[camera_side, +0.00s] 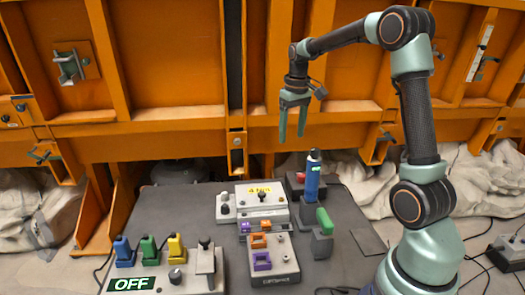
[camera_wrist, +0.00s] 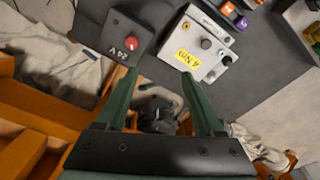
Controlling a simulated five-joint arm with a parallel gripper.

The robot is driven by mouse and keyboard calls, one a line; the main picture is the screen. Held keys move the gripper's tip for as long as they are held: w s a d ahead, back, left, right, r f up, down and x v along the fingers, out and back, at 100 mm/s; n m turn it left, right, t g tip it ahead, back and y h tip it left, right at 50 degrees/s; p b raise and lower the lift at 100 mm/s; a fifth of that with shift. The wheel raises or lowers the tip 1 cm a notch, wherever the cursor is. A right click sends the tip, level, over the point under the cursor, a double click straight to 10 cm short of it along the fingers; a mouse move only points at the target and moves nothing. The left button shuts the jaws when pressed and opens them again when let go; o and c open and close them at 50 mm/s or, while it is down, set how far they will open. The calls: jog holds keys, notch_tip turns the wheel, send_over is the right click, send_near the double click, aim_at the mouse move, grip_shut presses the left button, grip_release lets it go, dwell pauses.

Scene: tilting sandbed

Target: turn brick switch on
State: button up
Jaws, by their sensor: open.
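No part is clearly labelled as the brick switch. A grey unit (camera_side: 283,272) at the front centre carries orange (camera_side: 259,241) and purple (camera_side: 262,261) brick-like pieces. Similar orange (camera_wrist: 228,8) and purple (camera_wrist: 242,22) pieces show at the top of the wrist view.
A white box with a yellow label (camera_side: 259,190) stands behind the grey unit. A blue cylinder (camera_side: 313,172) stands upright to its right, near a green handle (camera_side: 324,219). The wrist view shows a red knob (camera_wrist: 131,43) on a dark box. Orange wall panels (camera_side: 180,55) stand behind the table.

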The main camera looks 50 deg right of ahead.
jog(key=g, duration=0.1)
send_over(302, 175)
notch_tip(302, 175, down, 4)
jog(key=m, duration=0.1)
jog(key=shift+y, duration=0.3)
notch_tip(302, 175, down, 13)
jog(key=shift+r, duration=0.2)
jog(key=shift+c, duration=0.3)
grip_shut()
